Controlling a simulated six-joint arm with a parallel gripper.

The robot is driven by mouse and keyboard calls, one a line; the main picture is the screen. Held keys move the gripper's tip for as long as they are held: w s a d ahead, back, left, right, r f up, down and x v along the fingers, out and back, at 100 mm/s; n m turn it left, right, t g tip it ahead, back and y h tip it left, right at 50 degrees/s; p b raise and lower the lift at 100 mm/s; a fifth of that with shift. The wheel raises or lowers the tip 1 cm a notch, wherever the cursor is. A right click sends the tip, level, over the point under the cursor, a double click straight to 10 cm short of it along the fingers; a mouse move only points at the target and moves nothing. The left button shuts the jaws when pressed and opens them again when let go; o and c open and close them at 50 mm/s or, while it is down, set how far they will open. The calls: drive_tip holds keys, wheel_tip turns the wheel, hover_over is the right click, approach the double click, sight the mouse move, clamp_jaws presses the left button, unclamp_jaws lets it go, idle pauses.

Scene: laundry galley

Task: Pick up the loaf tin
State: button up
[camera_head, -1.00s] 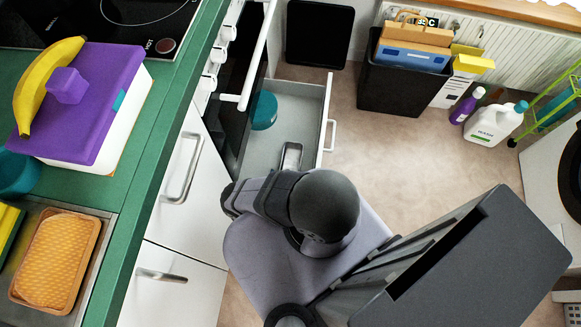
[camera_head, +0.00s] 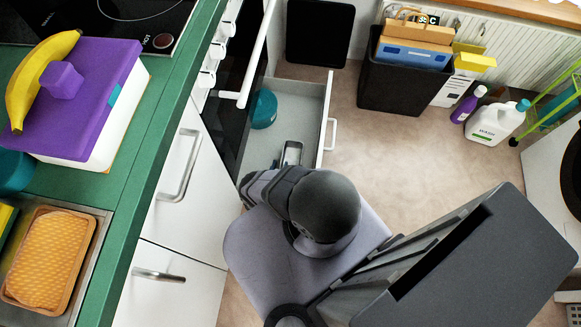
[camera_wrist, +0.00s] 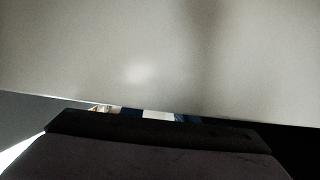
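My arm reaches over the near part of the drawer. The wrist view holds mostly a blank, pale grey surface, with a dark block along the bottom.
A teal round thing (camera_head: 264,109) sits in the drawer's left side. The green counter (camera_head: 150,120) carries a purple-lidded box (camera_head: 95,85), a banana (camera_head: 35,75) and a tan tray (camera_head: 86,240). A black bin (camera_head: 400,88) and bottles (camera_head: 495,122) stand beyond open floor.

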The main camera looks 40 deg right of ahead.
drive_tip(key=shift+x, duration=0.95)
clamp_jaws()
idle(0.8)
